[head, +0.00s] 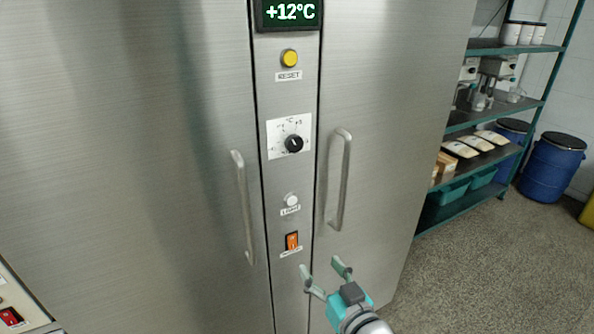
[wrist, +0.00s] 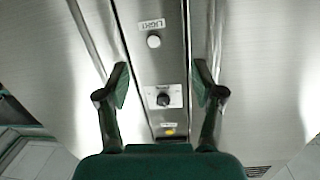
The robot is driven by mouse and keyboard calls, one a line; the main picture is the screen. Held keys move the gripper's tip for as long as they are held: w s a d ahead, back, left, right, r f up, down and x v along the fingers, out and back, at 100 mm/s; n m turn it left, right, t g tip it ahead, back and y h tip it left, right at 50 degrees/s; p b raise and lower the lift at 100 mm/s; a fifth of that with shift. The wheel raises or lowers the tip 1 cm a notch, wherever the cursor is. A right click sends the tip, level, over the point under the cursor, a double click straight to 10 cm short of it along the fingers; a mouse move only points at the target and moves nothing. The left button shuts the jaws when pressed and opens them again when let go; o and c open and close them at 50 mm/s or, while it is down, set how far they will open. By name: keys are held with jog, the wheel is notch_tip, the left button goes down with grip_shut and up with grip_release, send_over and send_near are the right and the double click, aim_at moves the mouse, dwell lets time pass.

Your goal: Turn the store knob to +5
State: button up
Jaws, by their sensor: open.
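The store knob (head: 293,143) is a round black dial on a white scale plate (head: 275,130), set in the steel strip between two cabinet doors. A pale mark on it points roughly upward; the scale figures are too small to read surely. The knob also shows in the wrist view (wrist: 163,100), between and beyond the fingers. My gripper (head: 323,268) is open and empty, low and to the right of the strip in the head view, apart from the knob. In the wrist view, my gripper (wrist: 160,82) has its fingers spread wide on either side of the strip.
A display (head: 290,12) reads +12°C above the yellow reset button (head: 289,58). Below the knob are the light button (head: 291,200) and an orange switch (head: 292,241). Door handles (head: 243,207) (head: 340,180) stand out on both sides. Shelving (head: 490,125) is at right.

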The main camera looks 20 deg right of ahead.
jog(key=w+d+r+n+y, duration=0.15)
jog(key=w+r, duration=0.35)
jog(key=r, duration=0.5)
jog(key=t, duration=0.1)
send_near(296, 146)
jog(key=shift+n, duration=0.25)
jog(key=w, duration=0.9)
jog(key=shift+w+a, duration=0.25)
jog(key=shift+w, duration=0.05)
jog(key=shift+c, duration=0.3)
jog(key=c, duration=1.1)
